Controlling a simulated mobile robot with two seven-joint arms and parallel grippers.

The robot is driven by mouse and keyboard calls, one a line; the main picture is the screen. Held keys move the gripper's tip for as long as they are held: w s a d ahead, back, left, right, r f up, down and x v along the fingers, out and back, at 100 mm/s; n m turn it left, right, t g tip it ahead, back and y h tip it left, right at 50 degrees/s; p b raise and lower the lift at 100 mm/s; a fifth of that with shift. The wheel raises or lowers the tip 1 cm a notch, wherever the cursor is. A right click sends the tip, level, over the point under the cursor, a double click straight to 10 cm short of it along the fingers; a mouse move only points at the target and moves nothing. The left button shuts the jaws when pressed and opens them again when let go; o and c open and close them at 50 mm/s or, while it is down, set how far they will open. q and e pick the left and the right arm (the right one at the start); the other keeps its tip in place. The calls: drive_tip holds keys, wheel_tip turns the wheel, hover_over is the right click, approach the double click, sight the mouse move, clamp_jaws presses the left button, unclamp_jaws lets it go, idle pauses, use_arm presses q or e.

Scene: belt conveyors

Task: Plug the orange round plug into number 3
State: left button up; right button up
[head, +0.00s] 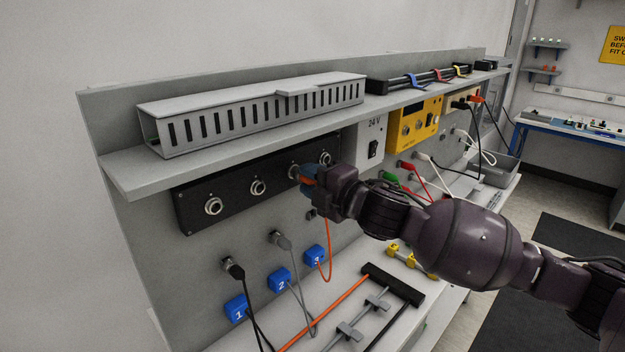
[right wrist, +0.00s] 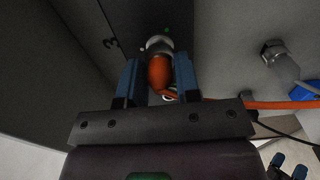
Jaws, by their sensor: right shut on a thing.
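My right gripper (head: 304,180) is shut on the orange round plug (right wrist: 160,73), between its blue fingers. The plug is at the black panel (head: 236,190), by the third round socket (head: 293,171) from the left. In the right wrist view a silver ring (right wrist: 158,43) shows at the plug's far end; I cannot tell how deep the plug sits. The plug's orange cable (head: 329,262) hangs down to the blue block marked 3 (head: 316,256). My left gripper (right wrist: 290,167) shows at the lower right of the wrist view, fingers apart and empty.
A black plug (head: 234,270) and a grey plug (head: 281,241) sit in the wall below the panel, near blue blocks 1 (head: 237,309) and 2 (head: 279,281). A shelf (head: 130,180) overhangs the panel. A yellow box (head: 414,118) and several leads are to the right.

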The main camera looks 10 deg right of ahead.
drive_tip(key=o, duration=1.1)
